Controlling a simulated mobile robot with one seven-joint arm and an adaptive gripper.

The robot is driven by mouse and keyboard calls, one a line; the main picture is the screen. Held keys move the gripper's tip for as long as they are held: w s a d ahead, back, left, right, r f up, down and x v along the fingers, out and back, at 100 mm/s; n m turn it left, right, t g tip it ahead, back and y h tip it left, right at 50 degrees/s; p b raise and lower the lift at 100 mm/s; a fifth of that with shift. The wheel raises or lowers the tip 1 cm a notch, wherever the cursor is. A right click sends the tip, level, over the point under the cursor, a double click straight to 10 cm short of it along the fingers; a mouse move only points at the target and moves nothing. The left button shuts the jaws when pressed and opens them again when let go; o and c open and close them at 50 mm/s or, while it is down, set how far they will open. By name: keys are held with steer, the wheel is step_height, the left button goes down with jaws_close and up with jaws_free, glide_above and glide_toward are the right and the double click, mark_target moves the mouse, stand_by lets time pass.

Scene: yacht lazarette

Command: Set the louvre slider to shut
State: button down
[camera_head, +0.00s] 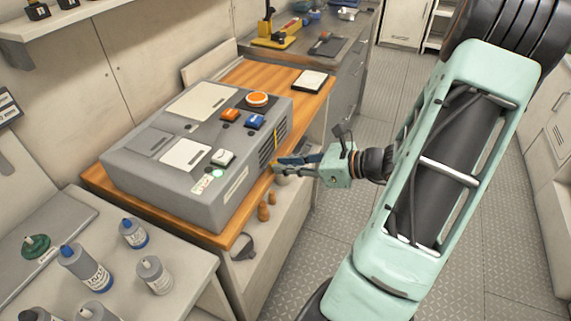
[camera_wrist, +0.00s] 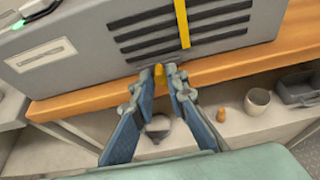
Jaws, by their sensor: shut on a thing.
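The grey box (camera_head: 170,170) stands on a wooden-topped counter. Its side facing my arm carries dark louvre slots (camera_head: 267,150), seen large in the wrist view (camera_wrist: 150,32). A yellow upright strip (camera_wrist: 182,22) crosses the slots toward their right; it also shows in the head view (camera_head: 276,138). My gripper (camera_wrist: 160,80) is below the slots, at the box's lower edge. Its fingers close around a small yellow tab, the louvre slider (camera_wrist: 158,73), left of the strip's line. The fingers hide its sides. In the head view my gripper (camera_head: 277,164) is beside the box's lower edge.
The box top has an orange round button (camera_head: 258,99), orange and blue switches and a lit green lamp (camera_head: 218,175). The wooden edge (camera_wrist: 85,100) lies close under my fingers. A shelf below holds a cup (camera_wrist: 257,101) and small items. Bottles (camera_head: 85,270) stand front left. Floor right is clear.

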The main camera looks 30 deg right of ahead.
steer(key=c, duration=1.9)
jaws_free()
steer(key=shift+d, duration=0.1)
steer(key=v, duration=1.2)
steer(key=shift+f, duration=0.1)
